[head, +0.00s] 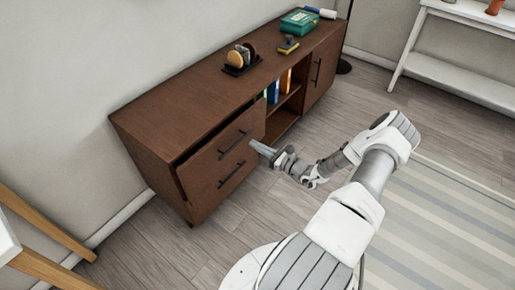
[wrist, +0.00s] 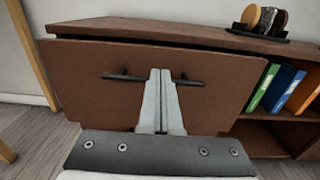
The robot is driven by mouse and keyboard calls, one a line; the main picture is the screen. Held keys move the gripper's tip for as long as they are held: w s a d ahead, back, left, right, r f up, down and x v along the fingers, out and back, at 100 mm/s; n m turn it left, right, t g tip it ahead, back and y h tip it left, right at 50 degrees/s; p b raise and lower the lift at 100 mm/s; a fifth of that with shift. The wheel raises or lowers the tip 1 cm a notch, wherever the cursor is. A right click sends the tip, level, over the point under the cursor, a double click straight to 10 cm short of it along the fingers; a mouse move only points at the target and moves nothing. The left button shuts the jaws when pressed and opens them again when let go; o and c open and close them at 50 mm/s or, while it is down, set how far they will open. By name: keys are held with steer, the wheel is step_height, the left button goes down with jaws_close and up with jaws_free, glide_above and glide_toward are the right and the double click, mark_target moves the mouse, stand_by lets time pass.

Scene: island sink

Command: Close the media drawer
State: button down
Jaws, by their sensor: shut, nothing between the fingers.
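The media drawer (head: 212,153) is in the left part of the brown wooden cabinet (head: 160,125). Its front stands out a little, with a dark gap below the cabinet top. It has a dark bar handle (head: 233,143). In the wrist view the drawer front (wrist: 90,95) fills the middle, with the handle (wrist: 120,77) partly hidden behind my fingers. My gripper (head: 256,146) is shut and empty, pointing at the drawer front near its right side in the head view. In the wrist view my fingertips (wrist: 160,72) overlap the handle; I cannot tell whether they touch.
Open shelves with folders (head: 273,92) are right of the drawer. A black holder with round items (head: 241,62) and a green box (head: 299,22) stand on top. A striped rug (head: 440,215) lies on the right.

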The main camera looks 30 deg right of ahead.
mark_target(230, 130)
steer(key=b+x, duration=0.2)
steer(key=x, duration=0.8)
steer(key=shift+s, duration=0.1)
steer(key=x, duration=0.4)
steer(key=shift+f, duration=0.1)
steer(key=shift+w+a+b, duration=0.15)
steer(key=shift+w+b, duration=0.15)
steer(key=shift+w, duration=0.15)
steer(key=shift+r, duration=0.25)
